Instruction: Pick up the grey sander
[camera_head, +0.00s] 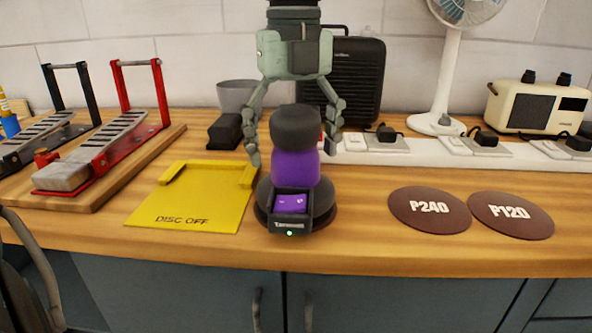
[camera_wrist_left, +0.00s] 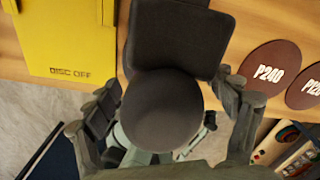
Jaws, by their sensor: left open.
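The sander has a dark grey round cap, a purple body and a dark base; in the head view its cap (camera_head: 296,127) is at the centre, and it stands upright on the bench. My left gripper (camera_head: 292,153) points down from above, open, with a finger on each side of the cap. In the left wrist view the sander's round cap (camera_wrist_left: 162,110) lies between the spread fingers of the left gripper (camera_wrist_left: 160,112). I cannot tell whether either finger touches it. My right gripper is in neither view.
A yellow "DISC OFF" plate (camera_head: 200,205) lies left of the sander. Two brown discs, P240 (camera_head: 430,208) and P120 (camera_head: 511,215), lie to the right. A white power strip (camera_head: 420,158) with plugs runs behind. A wooden board (camera_head: 130,165) holds red and black stands.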

